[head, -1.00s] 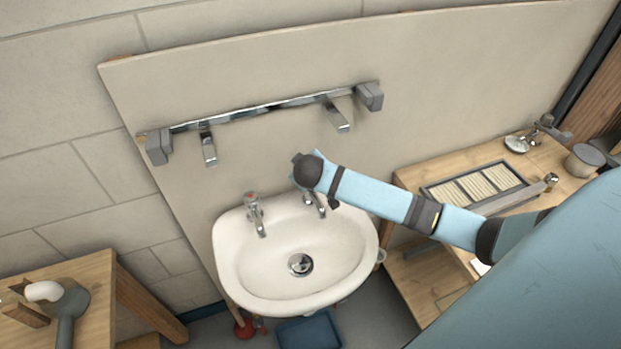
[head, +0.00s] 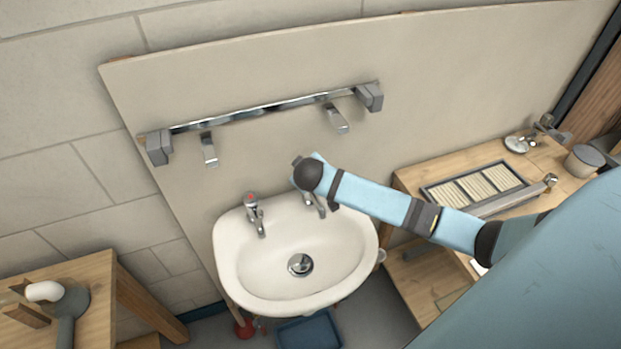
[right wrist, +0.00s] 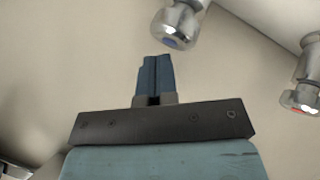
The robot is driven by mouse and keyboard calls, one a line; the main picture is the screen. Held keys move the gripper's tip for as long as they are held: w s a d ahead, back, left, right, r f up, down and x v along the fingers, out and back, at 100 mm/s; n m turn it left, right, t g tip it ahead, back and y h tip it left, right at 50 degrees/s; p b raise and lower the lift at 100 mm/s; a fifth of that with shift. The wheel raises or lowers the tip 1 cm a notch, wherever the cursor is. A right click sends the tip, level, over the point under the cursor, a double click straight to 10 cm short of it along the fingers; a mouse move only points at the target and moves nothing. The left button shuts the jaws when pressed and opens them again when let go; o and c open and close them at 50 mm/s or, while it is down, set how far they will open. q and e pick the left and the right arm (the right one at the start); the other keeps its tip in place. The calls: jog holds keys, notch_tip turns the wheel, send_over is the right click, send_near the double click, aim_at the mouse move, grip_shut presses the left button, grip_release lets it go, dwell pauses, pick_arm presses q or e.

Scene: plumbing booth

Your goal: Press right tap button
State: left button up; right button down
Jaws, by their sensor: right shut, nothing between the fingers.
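The right tap (head: 313,203) is chrome and stands on the back right rim of the white sink (head: 235,275). My right arm hides its top in the head view. In the right wrist view, the tap's round head with a blue button (right wrist: 172,41) is just right of and beyond my right gripper (right wrist: 151,62). The gripper's dark blue fingers are shut and empty, with a small visible gap to the button. The left tap (head: 255,214) has a red button, which also shows at the right edge of the wrist view.
A chrome wall bar (head: 255,113) with two levers is above the sink on the beige panel. A wooden bench (head: 418,182) with a tray of strips is at the right, and a wooden table (head: 95,285) at the left. The sink bowl is clear.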

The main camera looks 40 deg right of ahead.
jog(key=shift+f, duration=0.8)
dwell(0.8)
dwell(0.3)
jog(key=shift+r+p, duration=1)
jog(key=shift+r, duration=0.15)
jog(key=shift+r+p, duration=0.65)
notch_tip(320, 180, up, 3)
jog(key=p, duration=0.3)
jog(key=shift+r, duration=0.2)
jog(key=shift+r+p, duration=0.2)
jog(key=shift+p, duration=0.35)
